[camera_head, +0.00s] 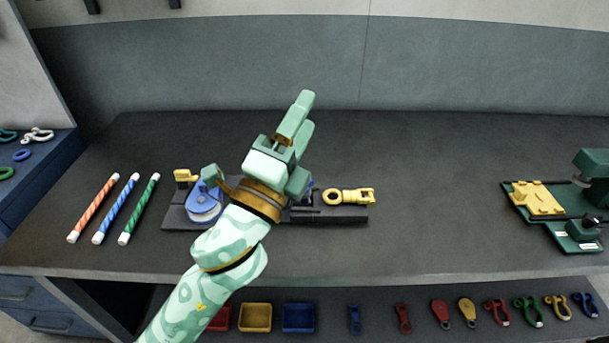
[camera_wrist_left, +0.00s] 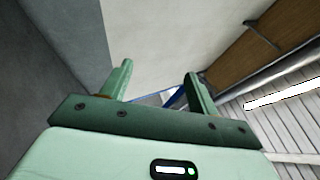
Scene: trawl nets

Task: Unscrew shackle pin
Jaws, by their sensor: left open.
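A yellow metal piece with a ring at one end and a forked end at the other (camera_head: 350,196) lies on a dark fixture block (camera_head: 342,214) at the middle of the bench. A blue part (camera_head: 307,187) shows just left of it, mostly hidden behind my arm. I cannot tell which part is the shackle pin. My left gripper (camera_head: 304,114) is open and empty, raised above the bench in front of the fixture. In the left wrist view its two fingers (camera_wrist_left: 158,76) stand apart with only wall and ceiling beyond. My right gripper is out of view.
A blue round block (camera_head: 203,203) and yellow bracket (camera_head: 185,176) sit on the fixture's left. Striped rods (camera_head: 115,208) lie further left. A green fixture with a yellow plate (camera_head: 537,198) stands at the right. Trays and shackles fill a lower shelf (camera_head: 385,297). The bench between is clear.

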